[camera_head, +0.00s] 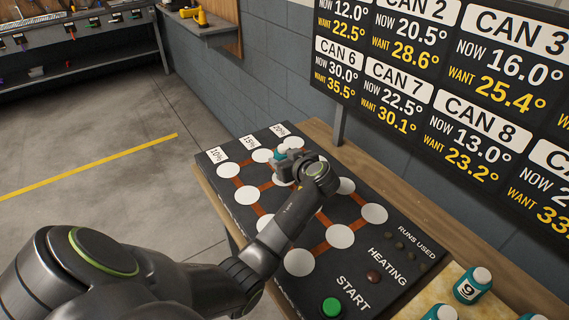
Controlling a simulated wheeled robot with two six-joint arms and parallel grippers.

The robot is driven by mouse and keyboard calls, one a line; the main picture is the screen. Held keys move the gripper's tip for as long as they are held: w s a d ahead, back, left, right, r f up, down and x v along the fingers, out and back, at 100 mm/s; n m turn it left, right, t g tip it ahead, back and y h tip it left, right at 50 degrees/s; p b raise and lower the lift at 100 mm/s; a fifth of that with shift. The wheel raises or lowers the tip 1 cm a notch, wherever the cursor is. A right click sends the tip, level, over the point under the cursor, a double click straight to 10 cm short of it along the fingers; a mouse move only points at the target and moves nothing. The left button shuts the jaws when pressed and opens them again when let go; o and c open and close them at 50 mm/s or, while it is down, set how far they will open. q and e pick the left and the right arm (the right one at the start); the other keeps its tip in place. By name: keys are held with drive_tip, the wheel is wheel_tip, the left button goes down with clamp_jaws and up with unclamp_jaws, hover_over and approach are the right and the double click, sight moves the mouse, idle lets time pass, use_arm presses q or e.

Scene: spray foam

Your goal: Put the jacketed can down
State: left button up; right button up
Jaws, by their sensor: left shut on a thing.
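My left gripper (288,163) reaches over the far part of the dark heating board (243,213). It is shut on a teal-jacketed can (280,153), which is mostly hidden behind the gripper and wrist. The can is over or on the white circles there; I cannot tell whether it touches the board. Free white circles (246,195) joined by orange-brown strips show around it. Labels 10%, 15% and 20% (249,141) run along the board's far edge. My right gripper is not in view.
A green START button (331,307) and a dark red HEATING lamp (374,276) are at the board's near end. Teal-jacketed cans, one marked 9 (470,288), stand on a pale mat at the lower right. A temperature sign (450,100) stands behind the table.

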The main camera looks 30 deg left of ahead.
use_arm(q)
drive_tip(key=shift+f, duration=0.8)
drive_tip(key=o, duration=1.1)
drive_tip(key=shift+c, duration=0.2)
drive_tip(key=shift+d, duration=0.1)
drive_tip(key=b+v, duration=0.1)
drive_tip(key=v, duration=1)
drive_tip(key=shift+f+b, duration=0.1)
drive_tip(key=shift+b, duration=0.3)
drive_tip(key=shift+s+d+r, duration=0.25)
drive_tip(key=shift+s+d, duration=0.05)
